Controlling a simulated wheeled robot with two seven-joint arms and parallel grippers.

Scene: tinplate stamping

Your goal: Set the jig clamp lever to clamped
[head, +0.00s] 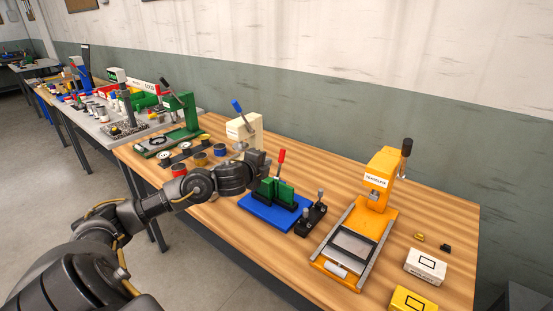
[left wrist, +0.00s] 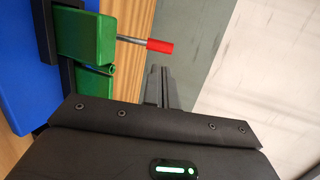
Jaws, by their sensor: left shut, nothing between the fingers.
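The jig is a green block (head: 277,191) on a blue base plate (head: 262,212). Its clamp lever has a red handle (head: 281,157) and stands roughly upright above the green block. In the left wrist view the red handle (left wrist: 159,46) sticks out on a metal rod from the green block (left wrist: 86,38). My left gripper (head: 266,160) is just left of the lever in the head view. In the left wrist view its fingers (left wrist: 161,84) are shut and empty, apart from the red handle. My right gripper is in neither view.
Black posts on a block (head: 311,217) stand right of the blue plate. A yellow press (head: 376,190) stands further right, with small boxes (head: 426,265) beside it. A cream press (head: 245,128) and a green press (head: 181,115) stand behind and left. Bare wood lies in front.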

